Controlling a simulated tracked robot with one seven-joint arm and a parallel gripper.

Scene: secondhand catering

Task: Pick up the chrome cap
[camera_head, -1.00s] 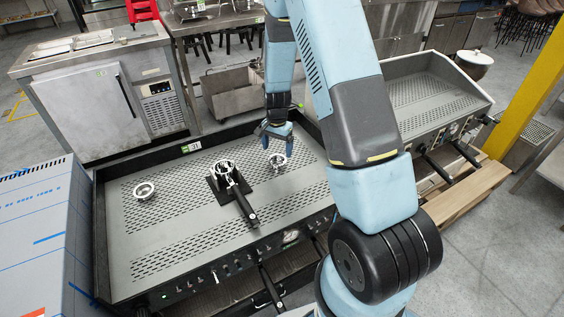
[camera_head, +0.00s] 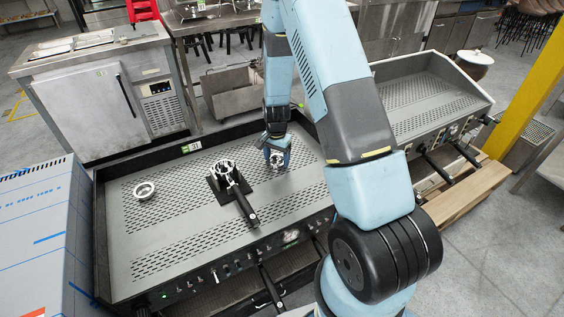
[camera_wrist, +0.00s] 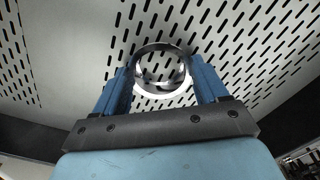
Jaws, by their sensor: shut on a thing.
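The chrome cap (camera_head: 277,161) is a shiny open ring at the right of the perforated grey machine top. In the wrist view the cap (camera_wrist: 160,92) sits between the two blue fingers, which touch its sides. My gripper (camera_head: 276,157) points down over the cap and is shut on it; its fingers (camera_wrist: 162,70) also show in the wrist view. The fingers hide part of the cap in the head view. I cannot tell whether the cap touches the surface or is slightly above it.
A portafilter (camera_head: 228,174) with a black handle rests on a black stand left of my gripper. Another chrome ring (camera_head: 145,190) lies further left. A raised dark rim (camera_head: 130,160) edges the machine top (camera_head: 190,215). The top between these things is clear.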

